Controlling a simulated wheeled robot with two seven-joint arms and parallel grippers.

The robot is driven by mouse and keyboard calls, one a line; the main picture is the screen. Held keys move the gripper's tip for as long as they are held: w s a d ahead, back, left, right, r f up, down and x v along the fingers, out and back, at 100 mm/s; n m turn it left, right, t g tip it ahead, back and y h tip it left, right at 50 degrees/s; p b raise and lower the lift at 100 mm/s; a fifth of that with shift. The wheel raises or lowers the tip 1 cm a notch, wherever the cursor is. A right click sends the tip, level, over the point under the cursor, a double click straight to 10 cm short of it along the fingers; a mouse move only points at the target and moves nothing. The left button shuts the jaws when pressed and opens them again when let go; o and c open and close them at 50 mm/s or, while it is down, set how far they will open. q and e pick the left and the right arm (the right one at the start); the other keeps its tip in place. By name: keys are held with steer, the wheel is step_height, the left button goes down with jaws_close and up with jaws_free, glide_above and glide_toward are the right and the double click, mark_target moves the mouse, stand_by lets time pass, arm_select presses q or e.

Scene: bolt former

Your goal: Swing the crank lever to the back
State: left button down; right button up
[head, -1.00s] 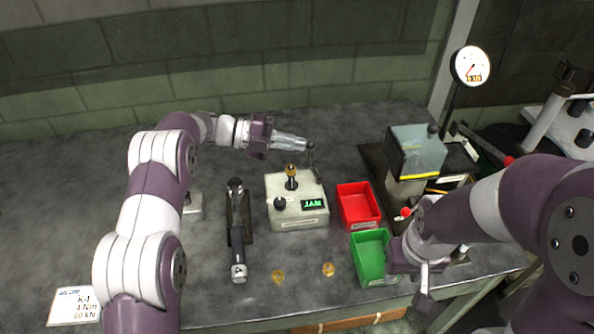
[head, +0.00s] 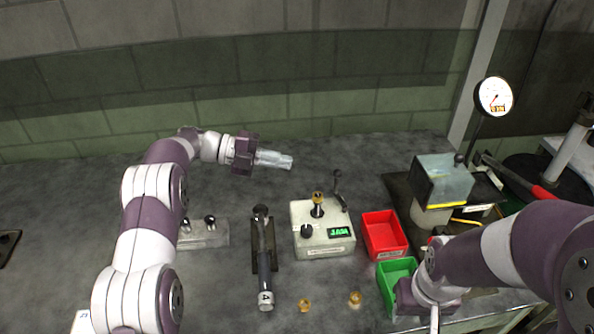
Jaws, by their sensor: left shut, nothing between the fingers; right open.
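A grey-white box (head: 323,244) with a green "JAM" display stands in the middle of the bench. A thin dark crank lever (head: 341,193) with a ball knob rises at its back right corner, leaning slightly left. A brass-topped black post (head: 318,204) and a black knob (head: 307,231) sit on the box. My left gripper (head: 289,161) is shut and empty, left of and behind the lever knob, apart from it. My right gripper (head: 435,320) is low at the green tray's right, its fingers partly cut off by the picture's lower edge.
A red tray (head: 405,250) and a green tray (head: 385,290) are right of the box. A press (head: 442,182) with a gauge (head: 494,96) and a red-gripped handle (head: 546,193) stands further right. Two brass pieces (head: 355,298) lie in front.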

arm_select(q)
steer(key=v, duration=0.3)
steer(key=shift+a, duration=0.1)
arm_select(e)
steer(key=shift+s+a, duration=0.2)
steer(key=shift+a, duration=0.15)
